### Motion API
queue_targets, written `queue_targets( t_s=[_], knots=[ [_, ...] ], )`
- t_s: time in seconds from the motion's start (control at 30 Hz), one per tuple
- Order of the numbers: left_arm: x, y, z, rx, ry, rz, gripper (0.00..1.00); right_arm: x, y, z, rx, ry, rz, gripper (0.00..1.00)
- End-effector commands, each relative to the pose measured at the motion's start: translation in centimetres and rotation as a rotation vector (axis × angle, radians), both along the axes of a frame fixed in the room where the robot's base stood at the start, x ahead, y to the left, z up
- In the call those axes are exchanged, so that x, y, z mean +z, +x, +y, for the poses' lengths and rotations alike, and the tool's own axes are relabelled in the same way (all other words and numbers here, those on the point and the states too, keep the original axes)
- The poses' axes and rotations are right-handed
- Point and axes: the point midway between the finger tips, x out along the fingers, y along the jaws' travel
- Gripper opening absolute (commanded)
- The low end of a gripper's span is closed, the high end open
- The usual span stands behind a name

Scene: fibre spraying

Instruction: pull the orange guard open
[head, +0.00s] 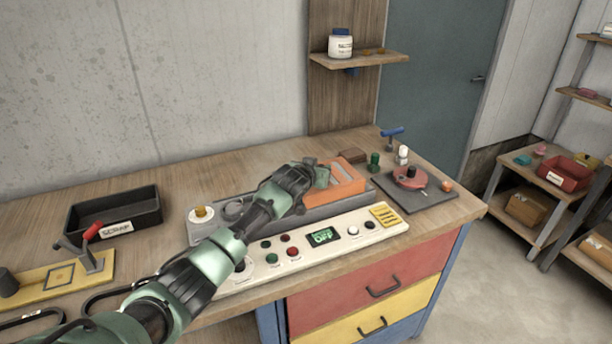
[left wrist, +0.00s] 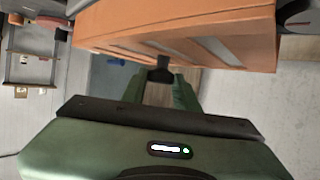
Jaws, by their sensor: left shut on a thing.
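The orange guard (head: 347,181) sits at the right part of the long grey base behind the control panel. It fills the top of the left wrist view (left wrist: 180,28), with slots along its side. My left gripper (head: 322,174) reaches over the base from the left, at the guard's left side. In the left wrist view its green fingers (left wrist: 164,84) are shut on a small dark part of the guard (left wrist: 162,70). The arm and hand hide part of the base and the guard's left side. My right gripper is not in view.
The cream control panel (head: 375,239) has buttons, a yellow grille and a green-lit display (head: 323,236). A dark mat (head: 424,199) with a red round device (head: 410,178) lies right of the guard. A black bin (head: 108,216) and a red-handled lever (head: 90,233) are at left.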

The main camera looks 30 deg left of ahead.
Motion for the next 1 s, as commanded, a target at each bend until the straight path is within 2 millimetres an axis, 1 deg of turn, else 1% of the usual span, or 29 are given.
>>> queue_targets(
  t_s=[0.1,0.23,0.43,0.57,0.6,0.63,0.67,0.77,1.0],
  knots=[
    [0.0,0.5,-0.5,-0.002,0.002,-0.002,0.0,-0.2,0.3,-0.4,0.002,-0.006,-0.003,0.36],
    [0.0,0.7,-0.5,-0.001,0.005,-0.001,0.0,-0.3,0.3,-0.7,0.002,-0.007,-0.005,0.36],
    [0.0,0.7,-0.6,-0.001,0.006,-0.002,0.0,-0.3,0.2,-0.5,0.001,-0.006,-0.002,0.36],
    [0.0,0.7,-0.5,-0.001,0.005,-0.002,0.0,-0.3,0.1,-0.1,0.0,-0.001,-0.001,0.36],
    [0.0,0.7,-0.5,-0.001,0.005,-0.002,0.41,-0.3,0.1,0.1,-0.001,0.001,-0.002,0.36],
    [0.0,0.7,-0.5,-0.001,0.005,-0.002,0.5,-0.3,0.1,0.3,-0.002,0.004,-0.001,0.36],
    [0.0,0.7,-0.5,-0.001,0.005,-0.001,0.51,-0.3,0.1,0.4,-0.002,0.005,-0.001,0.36],
    [0.0,0.7,-0.5,-0.001,0.004,0.0,0.51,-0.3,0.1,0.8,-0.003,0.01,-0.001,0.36],
    [-0.1,0.5,-0.5,-0.001,0.004,0.001,0.51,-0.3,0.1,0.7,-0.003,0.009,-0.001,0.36]
  ],
)
